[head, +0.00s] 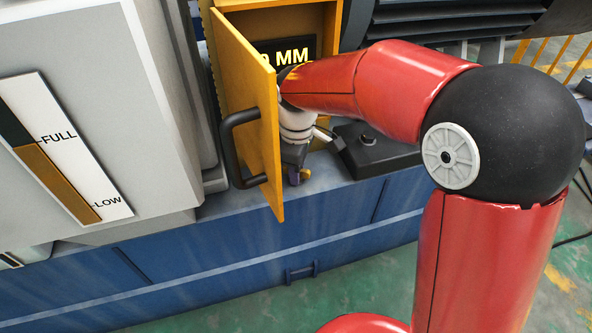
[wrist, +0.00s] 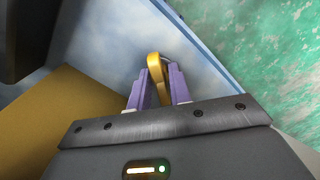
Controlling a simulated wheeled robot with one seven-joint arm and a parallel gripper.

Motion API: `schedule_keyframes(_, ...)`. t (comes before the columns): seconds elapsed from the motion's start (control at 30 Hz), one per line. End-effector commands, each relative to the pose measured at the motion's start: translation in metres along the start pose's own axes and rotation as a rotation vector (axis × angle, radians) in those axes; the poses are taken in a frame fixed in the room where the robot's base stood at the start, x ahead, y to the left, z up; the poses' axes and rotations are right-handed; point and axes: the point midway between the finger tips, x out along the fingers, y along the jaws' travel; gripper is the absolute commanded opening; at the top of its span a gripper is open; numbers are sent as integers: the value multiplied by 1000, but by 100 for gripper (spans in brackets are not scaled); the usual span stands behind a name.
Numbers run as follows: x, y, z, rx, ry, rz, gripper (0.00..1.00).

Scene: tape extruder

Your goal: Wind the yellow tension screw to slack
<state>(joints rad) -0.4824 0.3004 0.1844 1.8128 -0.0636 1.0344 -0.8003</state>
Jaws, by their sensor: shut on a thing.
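The yellow tension screw (wrist: 156,66) shows in the wrist view as a yellow rounded piece between the purple fingers of my gripper (wrist: 162,86). The fingers are shut on it. In the head view my gripper (head: 299,178) points down beside the open yellow door, and a small bit of the yellow screw (head: 307,173) shows at the fingertips. The rest of the screw is hidden by the fingers.
The open yellow door (head: 255,110) with its black handle (head: 232,150) stands just left of my gripper. A display reading "MM" (head: 285,52) is partly covered by my arm. A black box (head: 375,150) sits to the right. A level gauge (head: 65,150) is at the far left.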

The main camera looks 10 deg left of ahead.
Motion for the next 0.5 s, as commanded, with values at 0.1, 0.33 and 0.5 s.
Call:
schedule_keyframes(0.1, -4, 1, 0, -87, 2, 1, 0)
schedule_keyframes(0.33, -4, 1, 0, -323, 2, 1, 0)
schedule_keyframes(0.5, -2, 0, 0, -402, 2, 2, 0)
